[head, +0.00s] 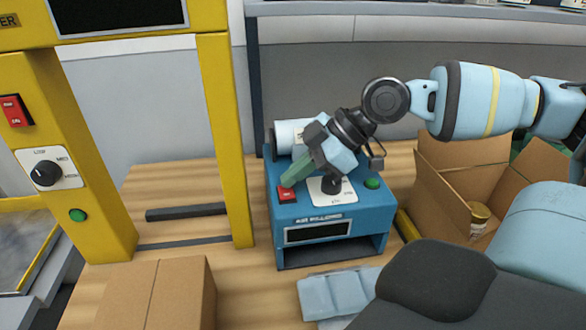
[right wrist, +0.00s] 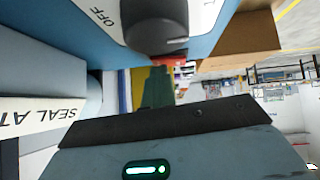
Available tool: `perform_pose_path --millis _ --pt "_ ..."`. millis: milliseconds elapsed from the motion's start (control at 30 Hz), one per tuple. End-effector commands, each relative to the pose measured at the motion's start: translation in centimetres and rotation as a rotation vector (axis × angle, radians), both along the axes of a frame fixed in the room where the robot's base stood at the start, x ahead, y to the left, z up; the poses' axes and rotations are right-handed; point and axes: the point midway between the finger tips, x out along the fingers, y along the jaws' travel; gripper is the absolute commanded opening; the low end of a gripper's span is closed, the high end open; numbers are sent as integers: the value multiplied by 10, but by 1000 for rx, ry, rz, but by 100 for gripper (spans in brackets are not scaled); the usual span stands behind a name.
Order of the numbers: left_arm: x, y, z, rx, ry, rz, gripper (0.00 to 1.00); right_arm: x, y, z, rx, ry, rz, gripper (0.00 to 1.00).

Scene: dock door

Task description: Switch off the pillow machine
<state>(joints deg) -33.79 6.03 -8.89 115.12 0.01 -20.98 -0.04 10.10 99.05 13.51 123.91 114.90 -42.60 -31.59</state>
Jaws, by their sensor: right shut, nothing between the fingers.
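The pillow machine (head: 330,222) is a blue box with a dark display on its front, standing on the wooden table. On its top are a red rocker switch (head: 287,195) at the left, a black knob on a white dial plate (head: 325,198), and a green button (head: 372,183). My right gripper (head: 289,181) is shut and empty, its green fingers pointing down at the red switch; I cannot tell whether they touch it. In the right wrist view the green fingers (right wrist: 158,90) end by the red switch (right wrist: 170,62), beyond the black knob (right wrist: 157,25). My left gripper is out of view.
A yellow machine frame (head: 228,140) at the left has its own red switch (head: 15,110), knob and green button. An open cardboard box (head: 440,190) stands at the right, a closed one (head: 155,295) at front left. Flat pale-blue pillows (head: 335,292) lie in front.

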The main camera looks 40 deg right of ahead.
Motion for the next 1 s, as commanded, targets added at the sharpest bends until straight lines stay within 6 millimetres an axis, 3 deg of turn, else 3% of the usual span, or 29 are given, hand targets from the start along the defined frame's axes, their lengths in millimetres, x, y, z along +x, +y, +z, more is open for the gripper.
perform_pose_path --millis 433,900,1000 --pt "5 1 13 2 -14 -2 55 -17 10 -2 -1 22 10 0" --pt "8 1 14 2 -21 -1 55 -16 9 -2 -1 18 5 0" --pt "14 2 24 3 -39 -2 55 -21 10 12 0 10 4 0"
